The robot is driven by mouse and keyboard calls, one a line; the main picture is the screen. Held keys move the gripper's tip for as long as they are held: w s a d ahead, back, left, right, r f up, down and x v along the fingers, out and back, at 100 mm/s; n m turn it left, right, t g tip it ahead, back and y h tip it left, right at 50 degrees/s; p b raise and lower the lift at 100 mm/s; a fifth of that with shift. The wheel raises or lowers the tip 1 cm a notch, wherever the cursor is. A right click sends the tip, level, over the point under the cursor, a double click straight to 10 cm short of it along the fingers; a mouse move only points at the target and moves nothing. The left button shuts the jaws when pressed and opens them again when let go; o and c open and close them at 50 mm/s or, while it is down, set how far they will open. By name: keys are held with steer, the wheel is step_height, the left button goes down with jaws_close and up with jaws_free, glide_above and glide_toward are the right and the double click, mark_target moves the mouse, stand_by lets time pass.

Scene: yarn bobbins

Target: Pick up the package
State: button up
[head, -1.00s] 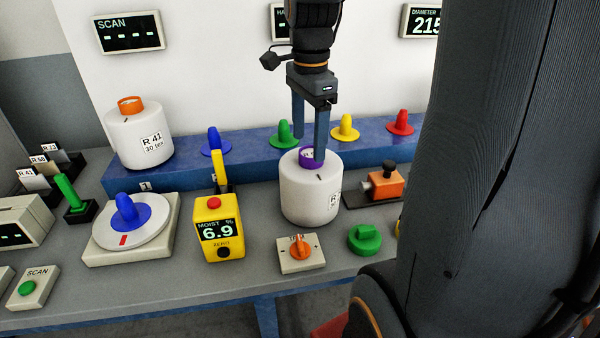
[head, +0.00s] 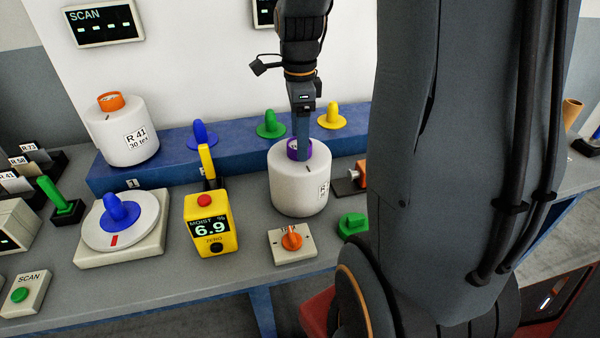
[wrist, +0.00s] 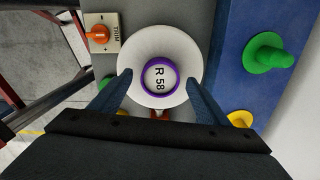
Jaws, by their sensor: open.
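A white yarn package (head: 300,190) with a purple core ring (head: 291,152) stands upright on the grey bench, its label facing front right. In the wrist view the purple ring (wrist: 145,79) has a tag reading R 58 inside it. My gripper (head: 303,150) points straight down over this package. In the wrist view its two open fingers (wrist: 160,77) lie on either side of the ring, over the white top. Whether the fingertips touch the package I cannot tell. A second white package (head: 128,140), with an orange core and an R 41 label, stands at the left on the blue ledge.
Close by are the yellow moisture meter (head: 210,224), the orange-knobbed trim box (head: 278,246), a green knob (head: 352,224) and an orange device (head: 361,174). Blue, green and yellow pegs (head: 331,118) line the blue ledge behind. A turntable (head: 142,228) sits at the left.

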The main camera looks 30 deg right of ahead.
steer(key=shift+f, duration=0.1)
jaws_close()
stand_by(0.3)
steer(key=shift+w+r, duration=0.1)
steer(key=shift+r, duration=0.55)
step_height(320, 180, up, 9)
steer(key=b, duration=0.2)
steer(key=shift+f+b, duration=0.2)
steer(key=shift+b, duration=0.1)
